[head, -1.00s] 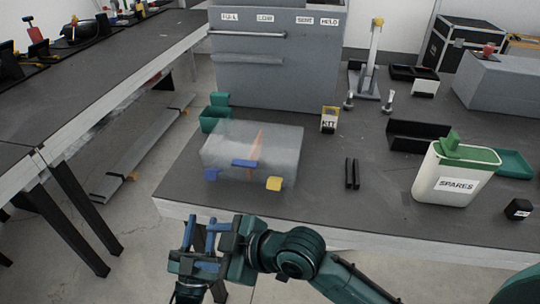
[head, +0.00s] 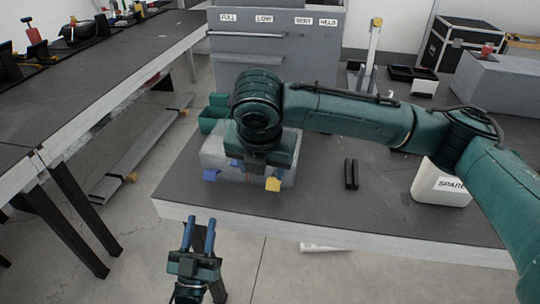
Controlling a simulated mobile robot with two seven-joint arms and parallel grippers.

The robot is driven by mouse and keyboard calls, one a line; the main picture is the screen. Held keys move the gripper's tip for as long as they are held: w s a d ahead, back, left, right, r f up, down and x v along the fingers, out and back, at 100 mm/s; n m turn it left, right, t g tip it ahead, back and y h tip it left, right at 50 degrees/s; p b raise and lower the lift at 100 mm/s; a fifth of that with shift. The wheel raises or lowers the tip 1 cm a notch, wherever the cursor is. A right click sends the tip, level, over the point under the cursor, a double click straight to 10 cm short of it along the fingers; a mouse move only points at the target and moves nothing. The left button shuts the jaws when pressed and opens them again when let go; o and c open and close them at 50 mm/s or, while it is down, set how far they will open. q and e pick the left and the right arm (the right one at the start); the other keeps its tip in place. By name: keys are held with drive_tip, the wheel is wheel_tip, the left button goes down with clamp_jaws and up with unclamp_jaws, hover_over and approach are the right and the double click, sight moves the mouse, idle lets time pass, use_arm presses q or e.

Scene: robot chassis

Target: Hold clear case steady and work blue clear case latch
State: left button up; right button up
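The clear case (head: 212,150) stands near the table's front edge. Its blue latch (head: 211,174) shows at the front left and its yellow latch (head: 273,184) at the front right. My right arm reaches over the case, and my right gripper (head: 262,172) points down at its front middle, covering much of it. Its fingertips are too hidden to tell their opening or whether they touch the case. My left gripper (head: 199,234) is low in front of the table, below the blue latch; its two blue fingers are apart and empty.
A green bin (head: 213,115) stands behind the case. Two black bars (head: 351,174) lie to its right. The white spares container (head: 438,188) is partly behind my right arm. A grey labelled cabinet (head: 300,60) stands at the back. The front right tabletop is clear.

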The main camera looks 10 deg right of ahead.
sight(274, 180)
drive_tip(key=shift+h, duration=0.4)
drive_tip(key=x, duration=0.4)
drive_tip(key=d+x, duration=0.1)
drive_tip(key=x, duration=0.3)
drive_tip(key=w+d+x, duration=0.1)
drive_tip(key=x, duration=0.3)
drive_tip(key=shift+r, duration=0.25)
clamp_jaws()
idle(0.7)
use_arm(q)
drive_tip(key=shift+c, duration=0.5)
